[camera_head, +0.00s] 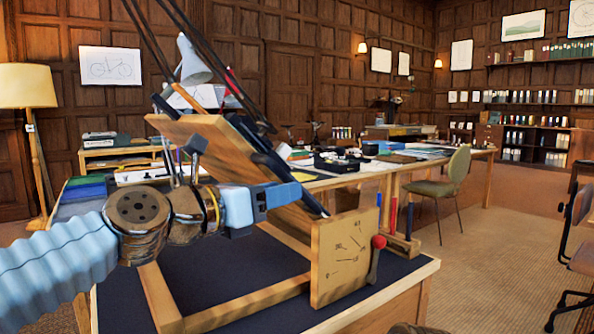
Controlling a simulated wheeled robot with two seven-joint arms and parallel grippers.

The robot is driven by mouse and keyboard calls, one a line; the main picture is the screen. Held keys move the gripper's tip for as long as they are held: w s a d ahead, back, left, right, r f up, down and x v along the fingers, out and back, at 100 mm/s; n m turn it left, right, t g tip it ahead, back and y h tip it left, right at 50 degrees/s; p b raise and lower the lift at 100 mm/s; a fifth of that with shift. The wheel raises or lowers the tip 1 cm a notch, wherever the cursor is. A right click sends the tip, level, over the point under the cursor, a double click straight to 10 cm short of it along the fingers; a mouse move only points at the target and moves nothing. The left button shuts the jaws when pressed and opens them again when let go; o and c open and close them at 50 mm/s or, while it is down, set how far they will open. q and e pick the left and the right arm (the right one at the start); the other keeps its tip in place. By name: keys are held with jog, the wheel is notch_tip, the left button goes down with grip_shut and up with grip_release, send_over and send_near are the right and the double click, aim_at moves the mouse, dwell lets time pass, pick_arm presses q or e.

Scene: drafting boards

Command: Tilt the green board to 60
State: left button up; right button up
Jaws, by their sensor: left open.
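A tilted wooden drafting board (222,146) stands on a wooden frame on the dark-topped table; I see mostly its edge and underside, and no green face shows. An upright wooden plate (341,257) with dark scale-like marks stands at its near right side; the marks are too small to read. A lever with a red knob (379,242) stands beside the plate. My left gripper (298,192) is open, in front of the board's lower part and above and left of the plate. It hides part of the board.
The table (235,283) has a dark top and a pale wooden edge. Red and blue upright pieces (393,214) stand in a holder behind the red knob. A long cluttered desk (430,155) and a green chair (440,185) stand behind. Lamp arms rise above the board.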

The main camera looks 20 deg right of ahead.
pick_arm(q)
jog(key=shift+p+x, duration=0.6)
jog(key=shift+x, duration=1.6)
grip_shut()
